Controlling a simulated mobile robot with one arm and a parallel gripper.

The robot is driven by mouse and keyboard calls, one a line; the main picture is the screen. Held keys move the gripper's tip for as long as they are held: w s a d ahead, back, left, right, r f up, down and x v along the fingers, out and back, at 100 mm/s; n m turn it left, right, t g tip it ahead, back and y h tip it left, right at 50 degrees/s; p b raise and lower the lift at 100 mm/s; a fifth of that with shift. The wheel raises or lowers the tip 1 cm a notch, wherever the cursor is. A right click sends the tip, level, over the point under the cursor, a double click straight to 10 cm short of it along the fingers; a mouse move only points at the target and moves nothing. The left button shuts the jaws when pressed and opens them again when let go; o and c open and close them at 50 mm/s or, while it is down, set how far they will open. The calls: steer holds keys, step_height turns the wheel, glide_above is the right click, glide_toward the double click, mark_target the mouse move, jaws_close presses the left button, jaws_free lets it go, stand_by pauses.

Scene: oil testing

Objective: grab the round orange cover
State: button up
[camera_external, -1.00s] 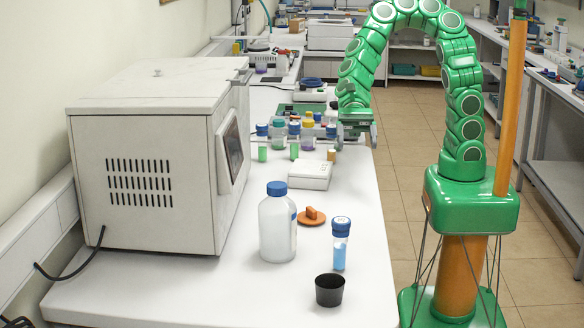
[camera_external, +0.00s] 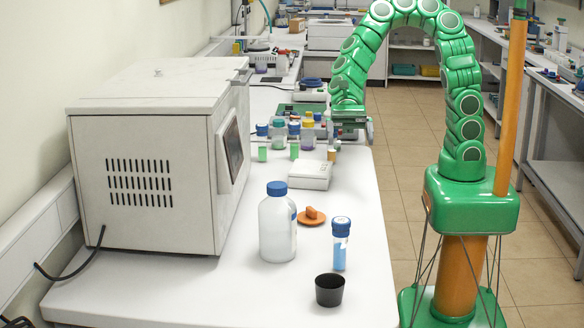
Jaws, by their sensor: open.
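The round orange cover (camera_external: 312,216) lies flat on the white bench, with a raised grip on its top. Its left edge is close to a white bottle with a blue cap, which may hide a little of it. My gripper (camera_external: 338,140) is at the end of the green arm, farther back over the bench's right side, near the rack of small bottles. It is open and apart from the cover. Its fingers are small and partly hard to make out.
The white bottle (camera_external: 277,228), a blue-capped tube (camera_external: 340,244) and a black cup (camera_external: 329,290) stand near the cover. A white flat device (camera_external: 311,175) lies between the cover and my gripper. A large white box machine (camera_external: 150,165) fills the left side.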

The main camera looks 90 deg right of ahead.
steer(key=w+a+f+n+g, duration=0.2)
steer(key=w+a+f+g, duration=0.1)
steer(key=w, duration=0.6)
steer(key=n+g+h, duration=0.2)
steer(key=n+g, duration=0.1)
steer(key=n, duration=0.1)
glide_above(308, 207)
steer(key=w+d, duration=0.2)
steer(key=d, duration=0.1)
step_height(308, 207, down, 4)
steer(key=f, duration=0.1)
steer(key=shift+s+d+f, duration=0.1)
steer(key=shift+f, duration=1.45)
steer(key=shift+s+d+f, duration=0.1)
steer(key=shift+f, duration=1.45)
steer(key=x, duration=0.5)
steer(key=shift+f, duration=0.1)
steer(key=shift+c, duration=0.2)
steer(key=c, duration=1)
